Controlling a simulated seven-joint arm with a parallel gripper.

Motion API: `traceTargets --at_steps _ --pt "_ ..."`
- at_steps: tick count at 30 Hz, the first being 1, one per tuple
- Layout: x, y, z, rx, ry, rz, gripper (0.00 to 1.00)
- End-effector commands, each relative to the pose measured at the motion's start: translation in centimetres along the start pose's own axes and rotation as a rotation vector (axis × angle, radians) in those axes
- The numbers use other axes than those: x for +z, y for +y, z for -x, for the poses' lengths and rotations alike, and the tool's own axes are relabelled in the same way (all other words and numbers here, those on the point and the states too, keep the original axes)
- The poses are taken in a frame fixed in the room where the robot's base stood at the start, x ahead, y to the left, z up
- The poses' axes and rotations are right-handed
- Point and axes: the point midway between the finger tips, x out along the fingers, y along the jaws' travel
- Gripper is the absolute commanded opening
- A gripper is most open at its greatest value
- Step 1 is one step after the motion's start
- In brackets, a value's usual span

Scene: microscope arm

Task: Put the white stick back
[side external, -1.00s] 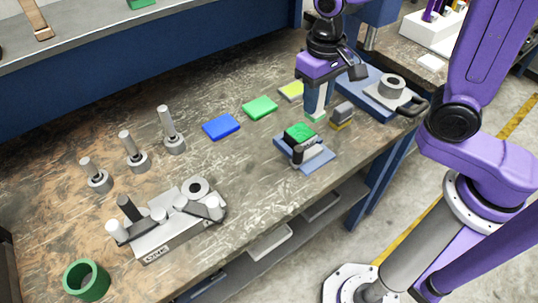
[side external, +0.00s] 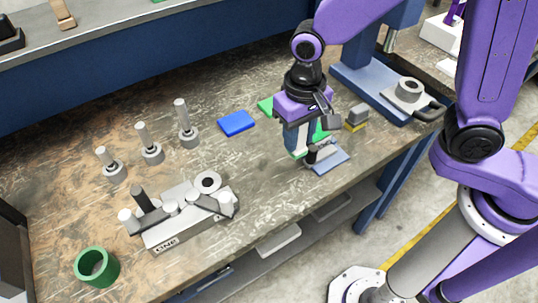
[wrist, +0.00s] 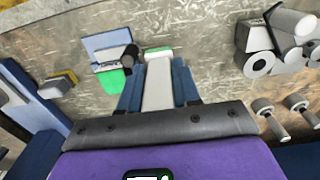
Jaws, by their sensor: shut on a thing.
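My gripper (side external: 298,148) is shut on the white stick (wrist: 158,85), which runs between its two blue fingers. The stick has a green end (wrist: 158,53) pointing away from the wrist. In the side view my gripper is low over the front right of the worktable, beside a small blue plate (side external: 332,162). The plate carries a green block (side external: 321,134) and a dark upright cylinder (side external: 310,156). In the wrist view the plate (wrist: 101,41), green block (wrist: 113,82) and dark cylinder (wrist: 129,60) are just left of the stick. I cannot tell whether the stick touches the table.
A blue pad (side external: 236,123) and a green pad (side external: 266,106) lie behind. A grey and yellow block (side external: 356,116) and a blue microscope base (side external: 370,92) are right. A grey fixture (side external: 185,222), several pegs (side external: 150,150) and a green cup (side external: 96,267) are left. Table between is clear.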

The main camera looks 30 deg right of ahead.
Motion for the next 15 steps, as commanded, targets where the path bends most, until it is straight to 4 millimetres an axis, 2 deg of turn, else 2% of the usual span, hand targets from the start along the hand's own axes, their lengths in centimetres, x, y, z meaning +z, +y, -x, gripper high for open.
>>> traceTargets --at_steps 3,10,15 --pt "-1.4 -1.0 -1.2 0.002 -0.002 0.000 0.00" --pt "-3.3 -2.5 -4.2 0.002 -0.002 0.000 0.00" --pt "-4.3 -3.2 -5.5 0.000 0.000 0.000 0.00"
